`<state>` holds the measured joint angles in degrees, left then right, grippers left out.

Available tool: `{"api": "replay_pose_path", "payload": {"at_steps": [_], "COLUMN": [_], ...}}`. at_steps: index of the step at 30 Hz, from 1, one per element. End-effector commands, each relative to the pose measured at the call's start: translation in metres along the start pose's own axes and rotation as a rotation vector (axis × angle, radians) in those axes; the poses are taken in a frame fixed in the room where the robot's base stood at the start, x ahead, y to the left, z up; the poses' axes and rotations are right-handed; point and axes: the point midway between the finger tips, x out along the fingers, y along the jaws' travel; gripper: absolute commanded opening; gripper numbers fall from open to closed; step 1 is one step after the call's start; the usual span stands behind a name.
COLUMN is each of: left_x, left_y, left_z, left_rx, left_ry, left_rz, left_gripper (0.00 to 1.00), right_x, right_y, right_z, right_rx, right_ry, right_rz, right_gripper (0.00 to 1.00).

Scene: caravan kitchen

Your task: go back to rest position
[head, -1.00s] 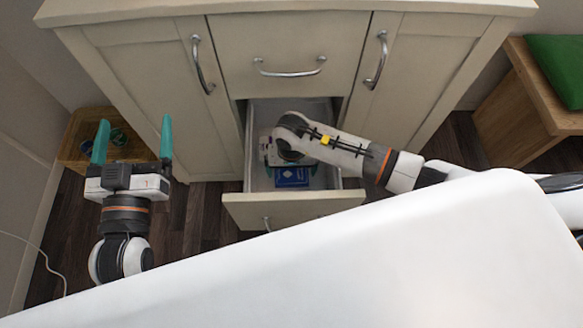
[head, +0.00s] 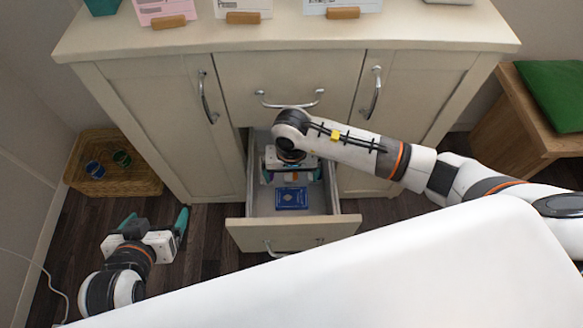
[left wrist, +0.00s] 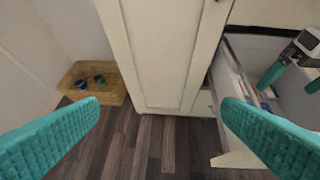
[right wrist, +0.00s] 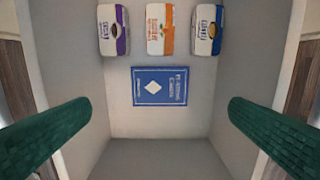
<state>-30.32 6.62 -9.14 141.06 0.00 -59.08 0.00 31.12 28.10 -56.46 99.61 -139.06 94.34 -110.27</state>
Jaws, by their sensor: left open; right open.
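My left gripper (head: 156,222) is open and empty, low in front of the cabinet's left door; its two teal fingers also frame the left wrist view (left wrist: 160,102). My right gripper (head: 291,173) is open over the pulled-out drawer (head: 292,236). In the right wrist view its fingers (right wrist: 160,105) are wide apart with nothing between them. A blue playing-card box (right wrist: 160,86) lies flat on the drawer floor. Behind it are a purple-and-white pack (right wrist: 113,31), an orange-and-white pack (right wrist: 160,29) and a blue-and-white pack (right wrist: 207,30).
The cream cabinet (head: 155,140) has a closed upper drawer (head: 290,85) above the open one. A wicker basket (head: 113,178) with cups stands on the floor at left. A wooden bench (head: 510,120) with a green cushion (head: 548,95) is at right. My white body fills the foreground.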

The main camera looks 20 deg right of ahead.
Motion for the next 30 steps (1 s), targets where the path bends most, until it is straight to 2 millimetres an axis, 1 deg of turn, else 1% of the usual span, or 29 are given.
{"api": "replay_pose_path", "payload": {"at_steps": [1, 6, 21, 24, 26, 28, 29, 30], "left_x": [-0.002, -0.004, -0.004, -0.001, 0.004, 0.015, 0.021, 0.029], "left_y": [0.001, 0.002, 0.002, 0.002, 0.002, 0.003, 0.003, 0.003], "left_z": [-0.004, -0.013, -0.014, -0.016, -0.022, -0.037, -0.047, -0.062], "left_rx": [0.000, -0.001, -0.001, -0.001, -0.001, -0.002, -0.002, -0.002], "left_ry": [0.028, 0.078, 0.079, 0.091, 0.118, 0.175, 0.209, 0.256], "left_rz": [0.002, 0.004, 0.005, 0.004, 0.004, 0.005, 0.005, 0.005], "left_gripper": [0.88, 0.88, 0.88, 0.88, 0.88, 0.88, 0.88, 0.88], "right_x": [-0.006, -0.012, -0.012, -0.016, -0.022, -0.035, -0.042, -0.051], "right_y": [0.000, -0.001, 0.000, 0.000, 0.000, 0.000, 0.000, 0.000], "right_z": [0.000, 0.000, 0.000, 0.000, 0.000, 0.000, 0.000, 0.000], "right_rx": [-0.001, 0.000, 0.000, 0.000, 0.000, 0.000, 0.000, 0.000], "right_ry": [-0.002, 0.000, 0.000, 0.000, 0.000, 0.000, 0.000, 0.000], "right_rz": [0.000, -0.001, -0.001, 0.000, 0.000, 0.000, 0.000, 0.000], "right_gripper": [1.00, 1.00, 1.00, 1.00, 1.00, 1.00, 1.00, 1.00]}}
